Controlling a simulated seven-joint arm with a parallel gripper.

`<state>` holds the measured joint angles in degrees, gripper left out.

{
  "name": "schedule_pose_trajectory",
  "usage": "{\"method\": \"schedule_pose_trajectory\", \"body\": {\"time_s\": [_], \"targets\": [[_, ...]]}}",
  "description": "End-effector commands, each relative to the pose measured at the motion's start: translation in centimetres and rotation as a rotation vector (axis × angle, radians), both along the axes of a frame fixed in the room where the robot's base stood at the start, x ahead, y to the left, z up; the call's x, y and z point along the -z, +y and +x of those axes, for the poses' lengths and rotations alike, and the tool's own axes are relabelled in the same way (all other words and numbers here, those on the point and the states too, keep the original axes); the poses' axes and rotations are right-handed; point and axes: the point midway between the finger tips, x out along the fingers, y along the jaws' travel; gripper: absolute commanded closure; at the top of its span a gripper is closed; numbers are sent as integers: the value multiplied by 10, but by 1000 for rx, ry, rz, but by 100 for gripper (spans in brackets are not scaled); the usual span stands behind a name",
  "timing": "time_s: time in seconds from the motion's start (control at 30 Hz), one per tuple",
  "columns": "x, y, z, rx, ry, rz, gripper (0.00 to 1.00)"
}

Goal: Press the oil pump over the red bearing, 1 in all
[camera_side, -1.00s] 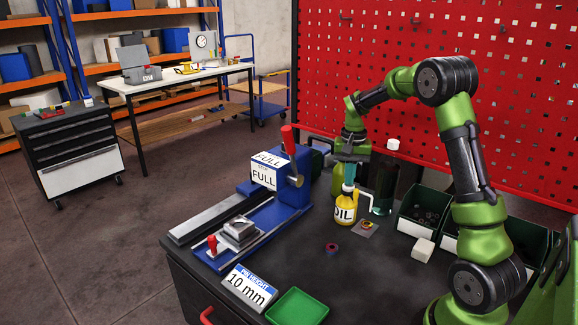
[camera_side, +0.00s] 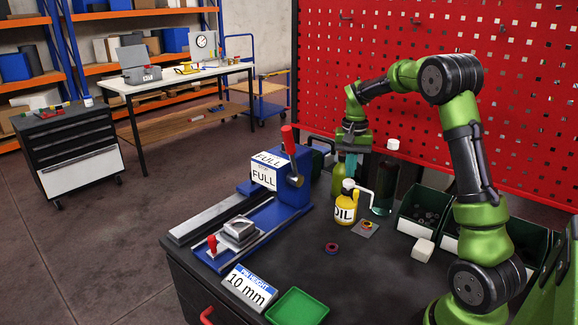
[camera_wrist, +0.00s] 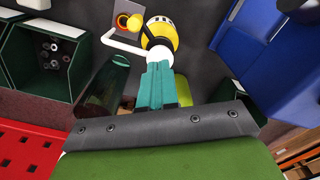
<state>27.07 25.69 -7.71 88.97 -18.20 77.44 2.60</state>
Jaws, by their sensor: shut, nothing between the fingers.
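The oil pump (camera_side: 344,212) is a yellow bottle labelled OIL with a white pump head and spout. It stands upright on the dark table and also shows in the wrist view (camera_wrist: 163,34). Its spout reaches over a small grey plate (camera_side: 361,233) that carries a red-orange ring, the red bearing (camera_side: 368,226). The bearing also shows near the spout tip in the wrist view (camera_wrist: 135,22). My gripper (camera_side: 350,174) is shut and empty, its teal fingers pointing down just above the pump head. I cannot tell whether they touch it.
A blue press (camera_side: 290,185) with a red handle stands left of the pump. A dark green bottle (camera_side: 383,192) is close behind on the right. Bins (camera_side: 425,207) and a white block (camera_side: 422,250) are at right. A loose ring (camera_side: 331,249) and a green tray (camera_side: 297,307) lie in front.

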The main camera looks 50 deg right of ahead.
Motion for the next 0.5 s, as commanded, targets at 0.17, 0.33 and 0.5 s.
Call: {"method": "schedule_pose_trajectory", "body": {"time_s": [0.17, 0.33, 0.5], "targets": [[-2, 0, 0, 0, -1, 0, 100], [-17, 0, 0, 0, -2, -1, 100], [-34, 0, 1, 0, -2, -1, 100]]}}
